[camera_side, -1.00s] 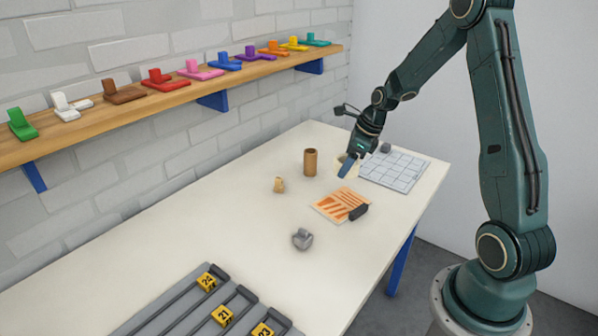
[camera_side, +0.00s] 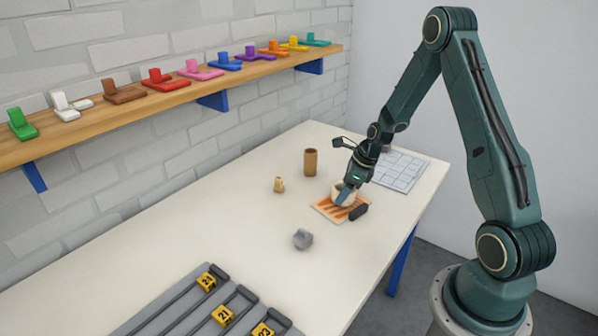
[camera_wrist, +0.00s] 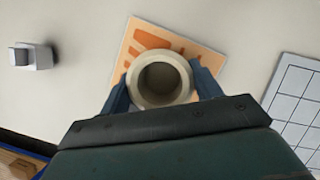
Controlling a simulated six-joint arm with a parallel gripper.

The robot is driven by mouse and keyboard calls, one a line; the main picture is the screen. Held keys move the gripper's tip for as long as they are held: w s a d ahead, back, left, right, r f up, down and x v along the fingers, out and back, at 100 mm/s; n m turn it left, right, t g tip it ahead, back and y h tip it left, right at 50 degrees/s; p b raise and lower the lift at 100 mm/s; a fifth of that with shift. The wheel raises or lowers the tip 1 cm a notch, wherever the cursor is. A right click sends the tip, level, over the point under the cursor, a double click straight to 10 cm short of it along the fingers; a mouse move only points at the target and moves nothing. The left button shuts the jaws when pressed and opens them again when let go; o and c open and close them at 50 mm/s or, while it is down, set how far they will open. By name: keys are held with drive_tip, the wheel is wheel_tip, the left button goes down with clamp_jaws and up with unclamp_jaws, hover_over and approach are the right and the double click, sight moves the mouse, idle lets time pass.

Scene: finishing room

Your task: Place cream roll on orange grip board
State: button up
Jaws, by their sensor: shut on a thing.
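The cream roll (camera_side: 342,195) is a short hollow cylinder, held upright over the orange grip board (camera_side: 325,208). My gripper (camera_side: 347,194) is shut on the roll, with a blue finger on each side of it. In the wrist view the roll (camera_wrist: 160,80) shows its open end between the fingertips (camera_wrist: 160,88). The orange-striped board (camera_wrist: 150,40) lies beneath it, partly hidden by the roll. I cannot tell whether the roll touches the board.
A dark block (camera_side: 358,211) is at the board's right edge. A grey part (camera_side: 303,239), a small tan piece (camera_side: 279,184) and a brown cylinder (camera_side: 310,162) stand nearby. A white gridded board (camera_side: 403,170) lies behind. A grey rack (camera_side: 190,310) is at the front.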

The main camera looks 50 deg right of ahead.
drive_tip(key=shift+f, duration=0.85)
drive_tip(key=shift+f, duration=0.1)
drive_tip(key=o, duration=1)
drive_tip(key=v, duration=1.2)
